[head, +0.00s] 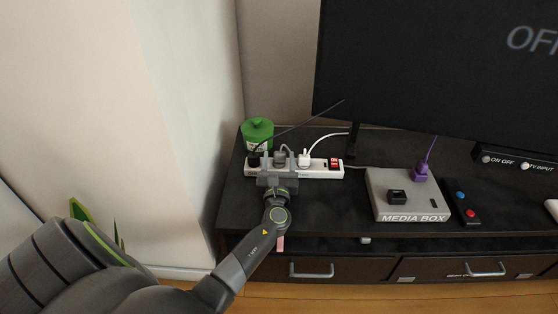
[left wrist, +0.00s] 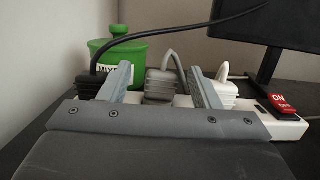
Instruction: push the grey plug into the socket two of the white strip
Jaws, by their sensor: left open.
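The white strip (head: 322,173) lies on the dark cabinet and shows also in the left wrist view (left wrist: 288,128). The grey plug (left wrist: 160,86), with a grey cord bending from its top, stands upright at the strip between a black plug (left wrist: 92,84) and a white plug (left wrist: 224,94). My left gripper (head: 278,160) is open over the strip, with one finger on each side of the grey plug; in the left wrist view (left wrist: 158,74) gaps show beside it. The plug's lower end and the socket under it are hidden. My right gripper is not in view.
A green jar (head: 257,132) stands behind the strip's left end. A red switch (head: 335,163) is on its right end. A grey media box (head: 405,205) with a purple plug (head: 421,172) and a remote (head: 463,207) lie right. A television (head: 420,70) stands behind.

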